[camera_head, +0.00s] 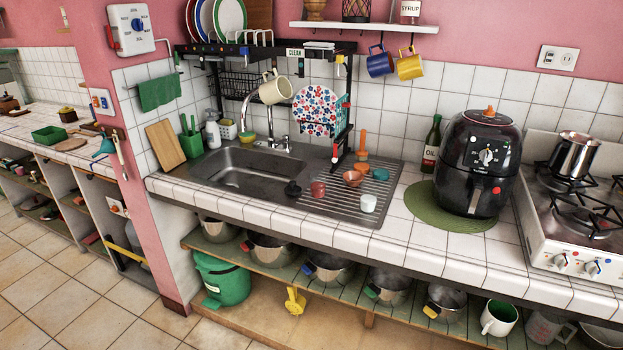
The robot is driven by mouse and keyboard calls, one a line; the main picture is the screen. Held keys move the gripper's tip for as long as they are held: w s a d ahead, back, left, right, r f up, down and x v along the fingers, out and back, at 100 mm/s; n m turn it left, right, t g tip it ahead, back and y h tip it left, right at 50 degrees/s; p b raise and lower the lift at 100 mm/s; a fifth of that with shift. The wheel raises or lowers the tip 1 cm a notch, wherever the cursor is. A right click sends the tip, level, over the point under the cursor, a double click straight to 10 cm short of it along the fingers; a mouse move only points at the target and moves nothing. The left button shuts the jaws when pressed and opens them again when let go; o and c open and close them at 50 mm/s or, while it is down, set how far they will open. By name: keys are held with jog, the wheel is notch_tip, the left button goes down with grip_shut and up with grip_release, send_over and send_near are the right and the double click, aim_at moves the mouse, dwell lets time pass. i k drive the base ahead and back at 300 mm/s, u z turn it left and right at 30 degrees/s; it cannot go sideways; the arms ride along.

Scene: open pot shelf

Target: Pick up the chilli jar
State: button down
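I cannot make out a chilli jar in the head view. A jar labelled "SYRUP" (410,12) stands at the right end of the white wall shelf (350,27), cut off by the top edge. Small red, orange, teal and white vessels sit on the ribbed drainboard (345,205), and none shows a readable chilli label. A dark green bottle labelled "OIL" (431,145) stands beside the air fryer. My gripper is not in view.
A black air fryer (478,165) stands on a green mat (425,212), left of the stove (560,245). A sink (240,170) lies left of the drainboard. The tiled floor (85,285) is clear at left.

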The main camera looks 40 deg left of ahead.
aim_at(318, 185)
jog(key=u, duration=1.55)
